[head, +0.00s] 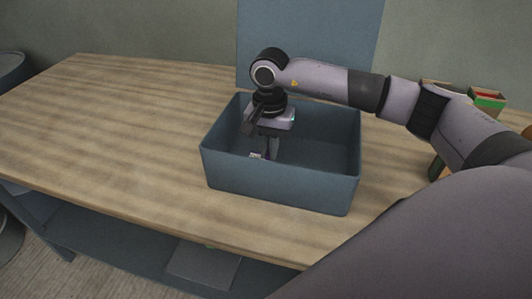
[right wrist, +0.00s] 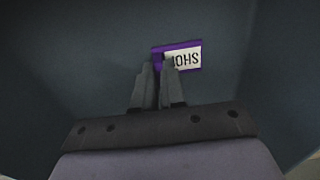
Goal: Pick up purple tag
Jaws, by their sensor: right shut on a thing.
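The purple tag (right wrist: 184,46) is a flat purple piece with a white label bearing dark letters, seen in the right wrist view inside the blue-grey bin. Its left end lies at my right gripper's fingertips (right wrist: 163,64), which are shut on it. In the head view my right gripper (head: 266,155) reaches down into the left part of the bin (head: 283,188). A small whitish bit of the tag (head: 257,156) shows beside the fingers there; the rest is hidden by the gripper and the bin's front wall. My left gripper is not in view.
The bin stands on a wooden table (head: 120,120) and its walls surround the gripper. A blue-grey panel (head: 310,40) rises behind it. A box with red and green items (head: 487,99) is at the right, behind my arm. The table's left side is clear.

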